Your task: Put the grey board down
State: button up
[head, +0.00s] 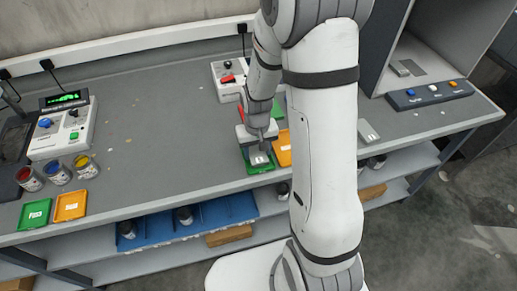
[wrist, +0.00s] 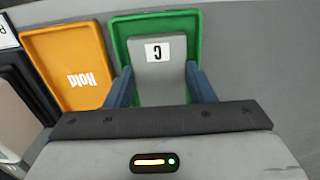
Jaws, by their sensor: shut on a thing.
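My gripper (head: 258,149) is shut on the grey board (wrist: 160,82), with one finger on each side of it. The board bears a white label with a dark letter, apparently a C. In the wrist view the board is over the inside of a green tray (wrist: 120,32), within its rim. In the head view the board (head: 259,159) is low at the green tray (head: 262,170) near the bench's front edge. I cannot tell whether it touches the tray floor. The gripper hides the board's near end.
An orange tray marked Hold (wrist: 66,62) lies beside the green one. Another grey plate (head: 369,132) lies right of my arm. Paint cans (head: 59,173), green (head: 34,214) and orange (head: 70,206) trays stand at left. The bench middle (head: 160,130) is clear.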

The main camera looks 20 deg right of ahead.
aim_at(257, 153)
jog(key=o, duration=1.1)
jog(key=shift+c, duration=0.2)
jog(key=shift+w+r+p, duration=0.1)
jog(key=shift+r+p, duration=0.5)
notch_tip(257, 153, up, 12)
jog(key=s+r+t, duration=0.3)
jog(key=s+r, duration=0.6)
jog(key=s, duration=0.5)
jog(key=shift+s+d+r+b, duration=0.15)
jog(key=shift+s+d+b, duration=0.05)
jog(key=shift+s+b, duration=0.15)
